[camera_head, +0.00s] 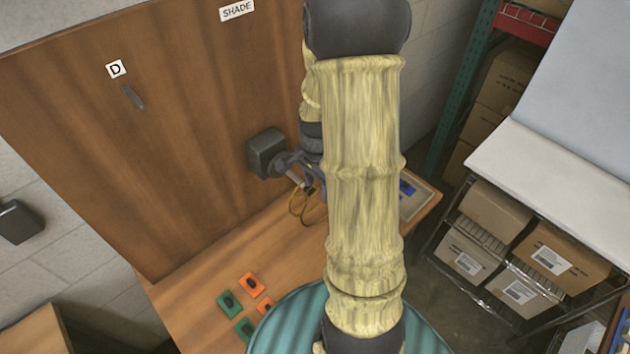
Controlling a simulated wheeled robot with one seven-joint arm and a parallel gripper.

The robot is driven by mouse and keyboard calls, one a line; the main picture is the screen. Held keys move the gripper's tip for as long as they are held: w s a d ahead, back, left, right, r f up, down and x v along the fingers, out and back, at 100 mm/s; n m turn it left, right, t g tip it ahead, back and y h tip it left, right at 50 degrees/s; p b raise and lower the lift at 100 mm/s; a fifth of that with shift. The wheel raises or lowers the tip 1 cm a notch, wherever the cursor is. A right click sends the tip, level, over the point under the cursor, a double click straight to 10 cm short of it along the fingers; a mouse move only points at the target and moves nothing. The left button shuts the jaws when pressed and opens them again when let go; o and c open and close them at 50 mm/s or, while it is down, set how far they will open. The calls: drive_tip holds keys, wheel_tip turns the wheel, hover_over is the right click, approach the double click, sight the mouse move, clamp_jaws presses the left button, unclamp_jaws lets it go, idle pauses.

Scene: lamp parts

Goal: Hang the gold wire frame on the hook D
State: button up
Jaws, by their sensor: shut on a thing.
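The gold wire frame (296,207) is a thin loop that hangs below my gripper (306,187), to the left of my sleeved arm. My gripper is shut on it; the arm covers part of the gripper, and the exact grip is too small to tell. The hook D (134,98) is a dark peg on the upright wooden board, under the white label D (116,69). It is bare. My gripper and the frame are well to the right of this hook and lower in the picture, close to a dark grey block (266,152) on the board.
Orange (251,284) and green (230,303) tiles with dark pieces lie on the wooden table (190,285). A teal round surface (290,318) is at the bottom. A SHADE label (237,11) is on the board. Shelves with boxes (553,256) stand right. The board around hook D is clear.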

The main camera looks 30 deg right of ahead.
drive_tip(key=shift+s+d, duration=0.2)
drive_tip(key=shift+s, duration=0.7)
drive_tip(key=shift+s+d, duration=0.15)
drive_tip(key=shift+s, duration=0.75)
drive_tip(key=shift+r, duration=0.15)
idle(0.6)
drive_tip(key=w+a+r+n, duration=0.3)
drive_tip(key=a+r+n, duration=1)
drive_tip(key=r+n, duration=0.1)
drive_tip(key=w+a+r+n+p, duration=0.1)
drive_tip(key=w+a+r+n, duration=0.2)
drive_tip(key=a+r+n, duration=1.1)
drive_tip(key=shift+w+r+n+p, duration=0.25)
drive_tip(key=shift+r+n, duration=0.3)
drive_tip(key=shift+n, duration=0.45)
